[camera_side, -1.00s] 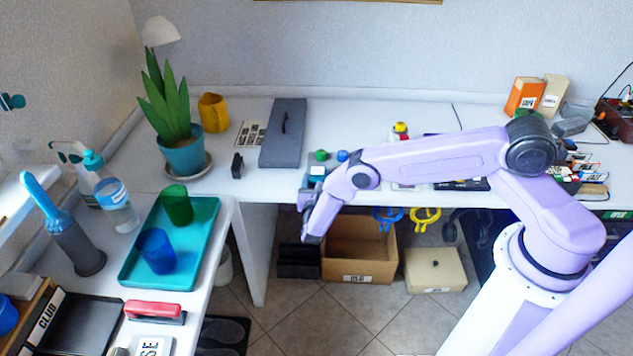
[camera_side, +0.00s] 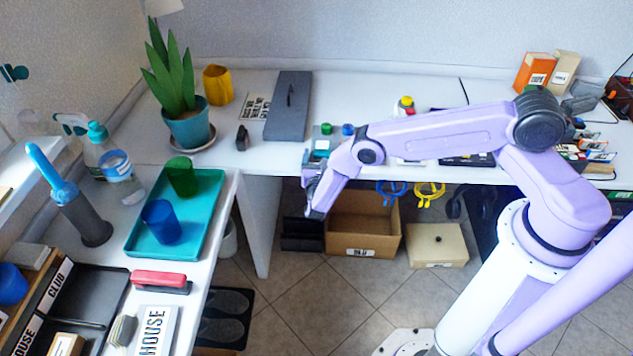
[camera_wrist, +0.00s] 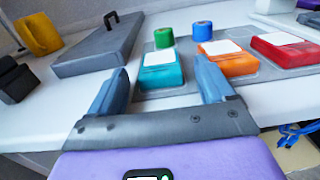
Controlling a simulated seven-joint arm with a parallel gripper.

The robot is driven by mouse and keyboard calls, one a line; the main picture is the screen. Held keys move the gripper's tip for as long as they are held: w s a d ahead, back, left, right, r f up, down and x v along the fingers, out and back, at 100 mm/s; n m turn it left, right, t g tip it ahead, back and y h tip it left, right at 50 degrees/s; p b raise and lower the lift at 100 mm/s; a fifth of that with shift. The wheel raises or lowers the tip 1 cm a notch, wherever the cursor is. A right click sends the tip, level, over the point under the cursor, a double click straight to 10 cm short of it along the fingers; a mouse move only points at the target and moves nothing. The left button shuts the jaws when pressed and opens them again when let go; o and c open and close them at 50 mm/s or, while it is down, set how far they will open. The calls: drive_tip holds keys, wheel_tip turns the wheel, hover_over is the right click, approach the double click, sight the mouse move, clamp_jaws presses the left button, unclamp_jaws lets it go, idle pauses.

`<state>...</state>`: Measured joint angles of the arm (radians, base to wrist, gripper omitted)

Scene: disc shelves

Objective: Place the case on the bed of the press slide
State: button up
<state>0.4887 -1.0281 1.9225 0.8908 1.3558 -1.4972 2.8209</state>
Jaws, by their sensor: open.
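My gripper (camera_side: 314,190) is open and empty at the front edge of the far table. In the wrist view its two blue fingers (camera_wrist: 161,64) point toward a teal block with a white top (camera_wrist: 161,68), and nothing is between them. An orange block (camera_wrist: 228,58) and a red block (camera_wrist: 284,50) stand to the right of the teal one on a grey plate (camera_wrist: 190,72). A flat grey slab with a dark handle (camera_side: 288,107) lies left of them; it also shows in the wrist view (camera_wrist: 95,52). I cannot tell which thing is the case or the press slide.
Green (camera_wrist: 164,37) and blue (camera_wrist: 202,31) cylinders stand behind the blocks. A small black object (camera_side: 243,138), a potted plant (camera_side: 188,128) and a yellow mug (camera_side: 218,85) are to the left. A teal tray (camera_side: 205,220) holds two cups on the near table.

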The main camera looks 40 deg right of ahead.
drive_tip(key=v, duration=1.6)
drive_tip(key=shift+w+a, duration=0.15)
drive_tip(key=shift+a, duration=0.45)
